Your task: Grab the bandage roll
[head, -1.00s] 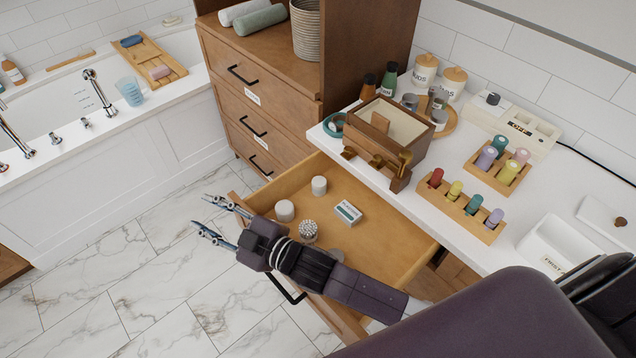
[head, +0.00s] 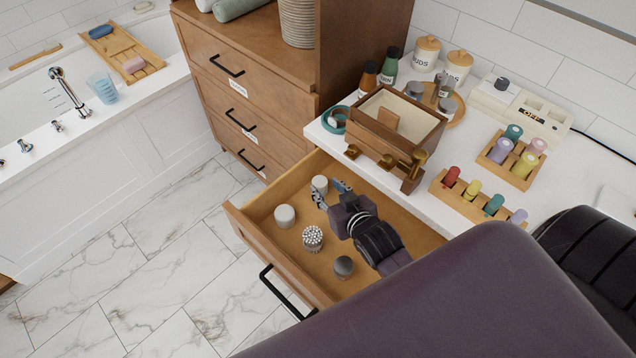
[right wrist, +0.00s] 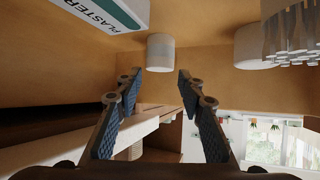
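The open drawer (head: 262,196) holds two plain white cylinders, one near the far corner (head: 320,184) and one nearer the drawer front (head: 285,215). Either could be the bandage roll; I cannot tell which from markings. My right gripper (head: 330,193) is inside the drawer, right by the far cylinder. In the right wrist view, the gripper (right wrist: 160,74) is open and empty, and a white cylinder (right wrist: 160,52) shows just past the fingertips, roughly centred between them. My left gripper is not in view.
A swab holder (head: 313,240) and a grey-topped jar (head: 344,267) stand in the drawer. A plaster box (right wrist: 112,14) lies close to the gripper in the wrist view. The counter above carries a wooden box (head: 385,135) with brass fittings near its edge.

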